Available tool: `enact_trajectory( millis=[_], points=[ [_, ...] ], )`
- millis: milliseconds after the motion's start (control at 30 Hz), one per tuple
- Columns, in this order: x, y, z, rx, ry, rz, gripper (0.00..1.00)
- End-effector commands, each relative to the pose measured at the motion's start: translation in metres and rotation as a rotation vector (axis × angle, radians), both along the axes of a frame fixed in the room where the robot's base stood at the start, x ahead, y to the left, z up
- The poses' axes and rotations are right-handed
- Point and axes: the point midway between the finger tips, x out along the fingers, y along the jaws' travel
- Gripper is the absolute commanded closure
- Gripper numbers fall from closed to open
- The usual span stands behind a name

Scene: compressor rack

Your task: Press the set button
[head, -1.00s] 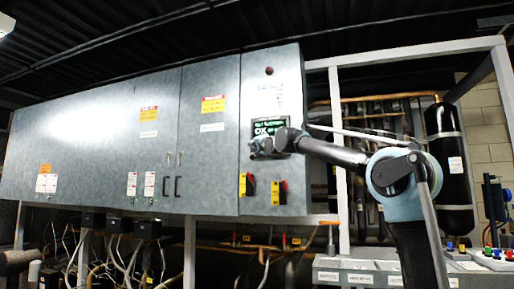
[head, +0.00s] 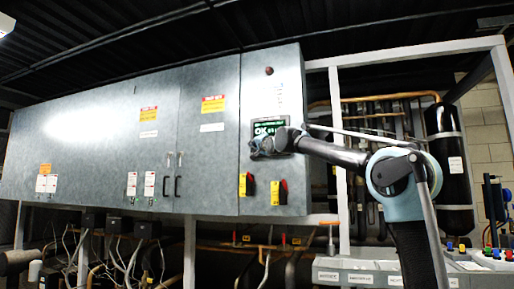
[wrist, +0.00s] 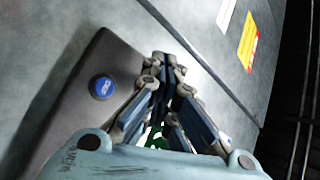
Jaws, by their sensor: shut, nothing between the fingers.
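The dark control panel (head: 270,125) with a lit green display reading "OK" is on the right-hand cabinet door in the head view. My gripper (head: 256,148) is in front of its lower left part. In the wrist view the panel (wrist: 85,75) carries a round blue button (wrist: 102,87) with a white label too small to read. My gripper (wrist: 166,65) is shut and empty, its fingertips to the right of this button and apart from it in the picture. I cannot tell whether the tips touch the panel. The fingers cover most of the green display (wrist: 155,136).
The grey cabinet (head: 90,130) has yellow and white labels and handles. Two red-and-yellow switches (head: 247,184) (head: 279,192) sit below the panel. A black cylinder (head: 446,165) and pipes stand at the right. Cables hang under the cabinet.

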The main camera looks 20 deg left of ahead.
Motion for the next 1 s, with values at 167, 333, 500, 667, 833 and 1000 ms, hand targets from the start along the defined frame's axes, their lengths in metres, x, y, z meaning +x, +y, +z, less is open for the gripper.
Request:
enact_trajectory(
  millis=[167, 333, 500, 667, 833, 1000],
  points=[
    [-0.009, 0.001, 0.000, 0.000, 0.000, 0.001, 1.00],
    [-0.012, 0.001, 0.000, 0.000, 0.000, 0.001, 1.00],
    [-0.012, 0.001, 0.000, 0.000, 0.000, 0.001, 1.00],
    [-0.017, 0.001, 0.000, 0.000, 0.000, 0.001, 1.00],
    [-0.031, 0.003, 0.000, 0.001, 0.000, 0.002, 1.00],
    [-0.044, 0.004, 0.000, 0.001, 0.000, 0.002, 1.00]
  ],
)
